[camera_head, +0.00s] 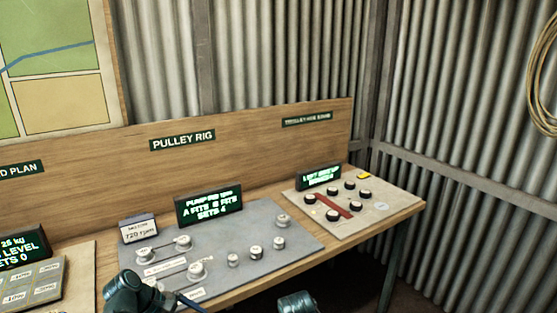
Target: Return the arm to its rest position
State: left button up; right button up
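Dark grey-green parts of my arms show at the bottom edge. One (135,292) is at the lower left, with a blue cable beside it, in front of the grey pulley board's near edge. A smaller one (297,303) is at the bottom centre, below the bench's front edge. No gripper fingers show, so I cannot see either gripper or whether it holds anything.
A wooden bench (345,238) carries a grey board (300,250) with several pulleys and knobs, lit displays (208,206) (318,177), and a pale board (385,207) with black knobs. A keypad panel (35,285) is at left. Corrugated walls (450,120) enclose the corner.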

pick_arm(q)
jog(key=s+d+m+g+y+p, duration=0.1)
jog(key=s+d+m+y, duration=0.3)
jog(key=d+m, duration=0.4)
jog(key=s+d+m+g+y+p, duration=0.1)
jog(key=s+d+m+y+p, duration=0.2)
jog(key=d+m, duration=0.5)
jog(key=shift+s+d+m+y, duration=0.4)
jog(key=shift+s+m+y, duration=0.4)
jog(key=shift+m, duration=0.5)
jog(key=shift+s+r, duration=0.1)
